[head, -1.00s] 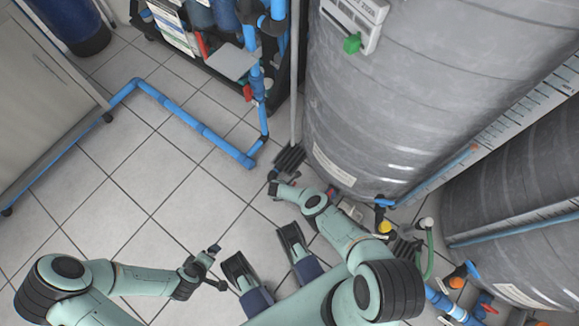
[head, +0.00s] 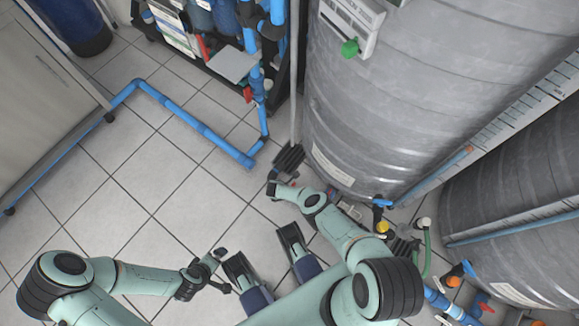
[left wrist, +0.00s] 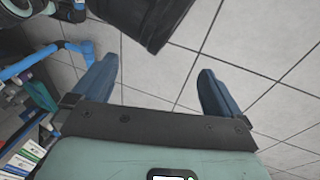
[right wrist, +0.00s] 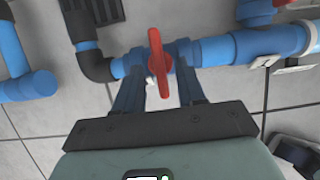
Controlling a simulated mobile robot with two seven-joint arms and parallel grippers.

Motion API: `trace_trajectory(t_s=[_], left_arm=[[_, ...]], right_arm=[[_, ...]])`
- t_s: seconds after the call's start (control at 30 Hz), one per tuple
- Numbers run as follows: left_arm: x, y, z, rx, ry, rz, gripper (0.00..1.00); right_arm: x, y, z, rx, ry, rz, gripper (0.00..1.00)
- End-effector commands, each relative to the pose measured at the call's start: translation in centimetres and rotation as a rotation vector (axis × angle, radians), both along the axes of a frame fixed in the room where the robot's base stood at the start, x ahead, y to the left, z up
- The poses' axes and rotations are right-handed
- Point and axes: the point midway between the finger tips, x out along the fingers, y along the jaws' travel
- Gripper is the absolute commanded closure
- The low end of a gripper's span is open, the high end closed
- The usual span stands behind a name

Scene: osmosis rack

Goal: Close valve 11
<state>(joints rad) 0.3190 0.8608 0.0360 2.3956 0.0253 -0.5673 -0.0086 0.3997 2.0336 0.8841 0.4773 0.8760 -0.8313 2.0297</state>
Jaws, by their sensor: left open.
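A red valve handle (right wrist: 158,64) sits on a blue horizontal pipe (right wrist: 225,50) in the right wrist view. No number is readable on it, so I cannot tell whether it is valve 11. My right gripper (right wrist: 160,75) has its two fingers on either side of the handle, with gaps showing; it looks open. In the head view my right gripper (head: 274,184) is low beside the big grey tank, and the handle is mostly hidden. My left gripper (head: 222,269) is open and empty over the floor; its spread fingers (left wrist: 155,90) show in the left wrist view.
A blue floor pipe (head: 195,122) runs at the left. A dark rack (head: 185,50) stands at the back. Tiled floor (head: 150,185) is clear in the middle left.

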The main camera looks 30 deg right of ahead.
Motion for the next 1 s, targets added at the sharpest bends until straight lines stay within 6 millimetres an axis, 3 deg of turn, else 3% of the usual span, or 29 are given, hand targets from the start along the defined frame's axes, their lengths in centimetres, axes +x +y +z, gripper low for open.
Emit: trace_trajectory(t_s=[0.03,0.4,0.7,1.0], left_arm=[[-0.9,-0.5,1.3,-0.012,0.021,-0.010,0.00],[-7.8,-3.8,6.7,-0.100,0.206,-0.087,0.00],[-9.4,-4.0,9.3,-0.113,0.260,-0.098,0.00],[-9.6,-3.9,9.5,-0.114,0.267,-0.099,0.00]], right_arm=[[0.0,0.4,1.3,0.001,-0.002,0.002,0.61],[-0.9,2.3,6.6,0.001,0.000,0.000,0.61],[-1.5,3.8,10.0,0.003,0.001,-0.001,0.61],[-1.7,4.0,10.4,0.002,0.001,-0.002,0.61]])
